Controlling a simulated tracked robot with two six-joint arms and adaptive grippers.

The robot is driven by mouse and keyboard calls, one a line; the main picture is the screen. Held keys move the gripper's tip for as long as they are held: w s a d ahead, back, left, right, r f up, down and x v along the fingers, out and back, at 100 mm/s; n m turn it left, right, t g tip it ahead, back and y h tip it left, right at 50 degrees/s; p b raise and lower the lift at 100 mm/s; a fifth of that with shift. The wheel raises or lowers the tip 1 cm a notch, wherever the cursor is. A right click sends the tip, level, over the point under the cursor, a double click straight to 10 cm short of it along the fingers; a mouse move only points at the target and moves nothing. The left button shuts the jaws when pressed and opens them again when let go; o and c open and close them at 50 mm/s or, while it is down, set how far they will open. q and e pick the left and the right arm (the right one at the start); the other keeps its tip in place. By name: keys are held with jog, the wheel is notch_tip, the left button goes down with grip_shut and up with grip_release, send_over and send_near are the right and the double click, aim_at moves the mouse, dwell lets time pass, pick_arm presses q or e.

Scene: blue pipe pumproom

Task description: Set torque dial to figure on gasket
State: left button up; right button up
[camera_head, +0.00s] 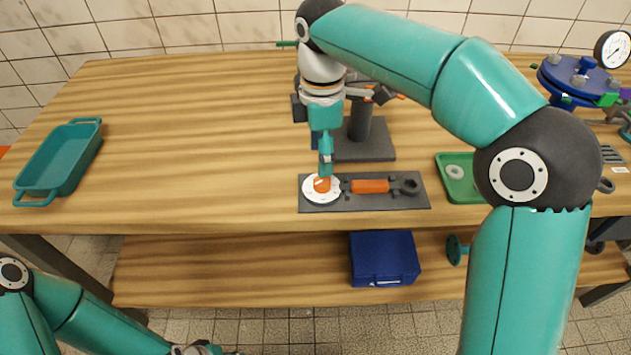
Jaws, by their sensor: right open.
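The torque dial (310,194) is a white disc with an orange knob (322,184), at the left end of a dark grey plate (388,207) near the bench's front edge. An orange bar (370,186) lies along the same plate. My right gripper (325,170) points down right above the knob and is open. I cannot tell whether its fingers touch the knob. A pale grey ring (455,172), perhaps the gasket, lies in a green tray (463,197). No figure is readable on it or on the dial. My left gripper (205,349) is mostly cut off at the bottom edge.
A dark grey stand (362,150) rises behind the plate, partly hidden by my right arm. A teal tray (62,160) is at the far left. A blue flange with a gauge (580,77) stands at the right. A blue box (384,258) is on the lower shelf. The bench's left middle is clear.

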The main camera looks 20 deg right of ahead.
aim_at(321, 179)
notch_tip(321, 179, down, 6)
jog(key=shift+f+b, duration=0.2)
jog(key=shift+b, duration=0.3)
